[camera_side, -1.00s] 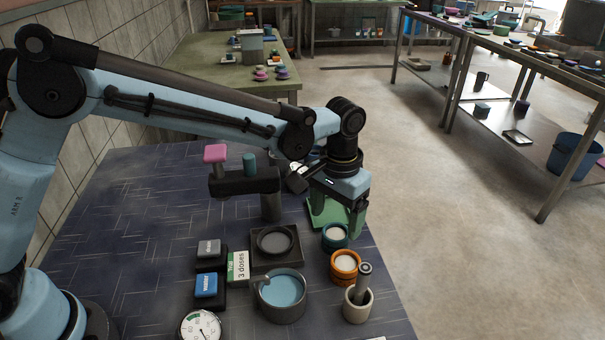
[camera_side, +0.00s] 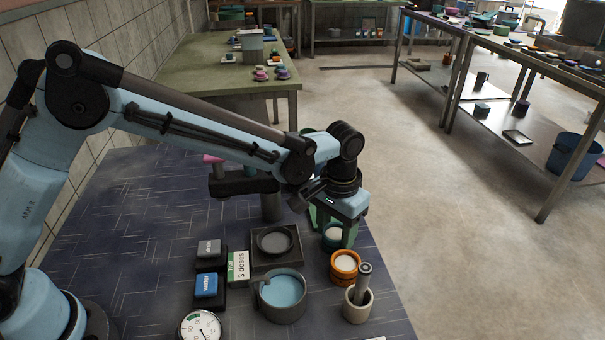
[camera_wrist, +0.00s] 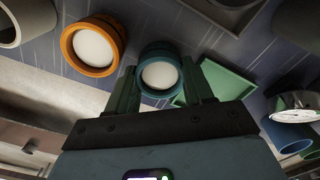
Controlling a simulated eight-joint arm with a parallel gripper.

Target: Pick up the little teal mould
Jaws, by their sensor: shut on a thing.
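The little teal mould (camera_side: 333,240) is a small round cup with white contents, near the right edge of the dark blue table. It also shows in the wrist view (camera_wrist: 160,54), between the green fingers of my gripper (camera_wrist: 161,80). My gripper (camera_side: 337,232) points down over the mould in the side view, with its fingers shut on it. The fingers hide part of the mould's sides. I cannot tell whether its base touches the table.
An orange mould (camera_side: 345,266) with white contents stands close in front. A pestle in a pale mortar (camera_side: 357,307), a pot of blue liquid (camera_side: 282,297) and a dark square stand (camera_side: 275,249) are nearby. A green tray (camera_wrist: 222,80) lies beside the mould.

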